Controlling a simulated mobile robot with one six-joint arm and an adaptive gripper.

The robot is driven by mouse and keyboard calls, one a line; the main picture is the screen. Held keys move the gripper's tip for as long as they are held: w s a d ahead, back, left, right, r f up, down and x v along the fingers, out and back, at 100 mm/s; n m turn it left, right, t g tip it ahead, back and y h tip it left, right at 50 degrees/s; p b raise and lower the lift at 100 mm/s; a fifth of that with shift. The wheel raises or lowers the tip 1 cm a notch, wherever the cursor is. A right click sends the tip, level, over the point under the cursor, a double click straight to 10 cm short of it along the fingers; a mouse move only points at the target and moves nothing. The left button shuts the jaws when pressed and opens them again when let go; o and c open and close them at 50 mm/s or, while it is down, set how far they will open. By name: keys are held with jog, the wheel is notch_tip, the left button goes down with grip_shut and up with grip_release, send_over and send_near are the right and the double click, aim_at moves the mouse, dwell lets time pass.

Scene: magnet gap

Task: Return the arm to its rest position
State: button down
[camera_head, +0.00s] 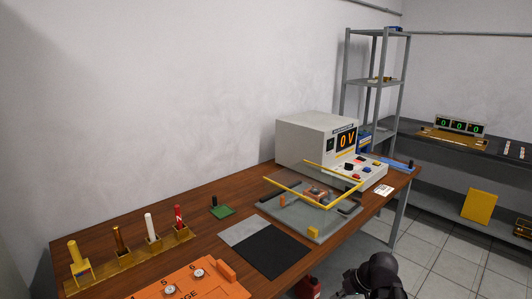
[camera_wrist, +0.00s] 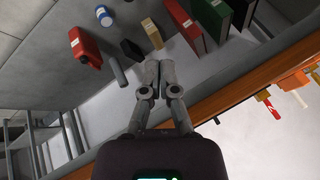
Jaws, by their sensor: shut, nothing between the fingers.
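My gripper (camera_wrist: 147,76) is in the wrist view, its two grey fingertips together and nothing held between them. The wrist view looks tilted, with the underside of a wooden table edge to the right and a grey lower shelf (camera_wrist: 70,60) beyond the fingers. In the head view a dark part of my arm shows at the bottom right, in front of the wooden table (camera_head: 230,215). My fingertips cannot be made out there.
The table bears a fixture with yellow bars (camera_head: 290,195), a grey instrument reading 0 V (camera_head: 305,137), a rod rack (camera_head: 130,260) and an orange box (camera_head: 190,282). A red canister (camera_wrist: 84,47), a blue-white jar (camera_wrist: 104,16) and coloured binders (camera_wrist: 185,22) stand on the lower shelf.

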jog(key=s+a+f+m+g+h, duration=0.2)
jog(key=s+a+f+m+h, duration=0.15)
jog(key=h, duration=0.25)
notch_tip(320, 180, up, 20)
jog(key=p, duration=1.9)
jog(key=shift+s+a+f, duration=0.2)
jog(key=shift+s+a, duration=0.05)
jog(key=shift+f, duration=0.1)
